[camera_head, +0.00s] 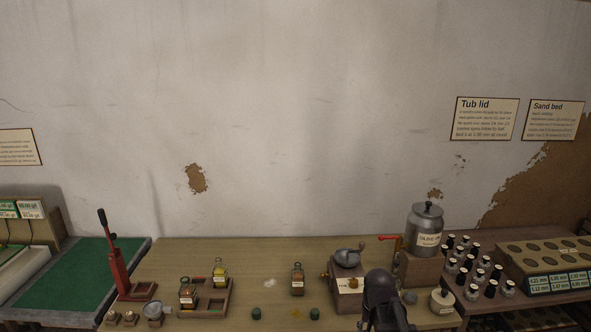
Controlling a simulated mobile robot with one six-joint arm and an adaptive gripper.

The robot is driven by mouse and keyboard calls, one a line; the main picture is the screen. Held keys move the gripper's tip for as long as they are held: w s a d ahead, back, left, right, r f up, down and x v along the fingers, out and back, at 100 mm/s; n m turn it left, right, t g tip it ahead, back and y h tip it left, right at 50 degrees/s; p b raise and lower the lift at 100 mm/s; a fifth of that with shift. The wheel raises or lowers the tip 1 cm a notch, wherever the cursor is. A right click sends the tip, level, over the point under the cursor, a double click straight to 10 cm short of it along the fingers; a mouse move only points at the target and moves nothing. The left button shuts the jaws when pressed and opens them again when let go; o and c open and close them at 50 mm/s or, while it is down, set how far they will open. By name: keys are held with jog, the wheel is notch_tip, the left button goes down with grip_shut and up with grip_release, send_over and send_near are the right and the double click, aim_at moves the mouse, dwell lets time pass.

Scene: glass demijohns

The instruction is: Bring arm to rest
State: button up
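A dark rounded shape at the bottom of the head view, right of centre, looks like part of my arm. It stands in front of the table (255,262) and covers part of the front right of it. I cannot make out any gripper fingers, so my gripper does not show in this view. Nothing held by it can be seen.
On the table are a wooden tray (229,302) with small bottles, a lone bottle (297,279), a grinder (347,284), a metal canister (425,232) and two green stoppers. A red lever press (117,263) stands left. Capped vials (491,288) and a holed rack (541,264) stand right.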

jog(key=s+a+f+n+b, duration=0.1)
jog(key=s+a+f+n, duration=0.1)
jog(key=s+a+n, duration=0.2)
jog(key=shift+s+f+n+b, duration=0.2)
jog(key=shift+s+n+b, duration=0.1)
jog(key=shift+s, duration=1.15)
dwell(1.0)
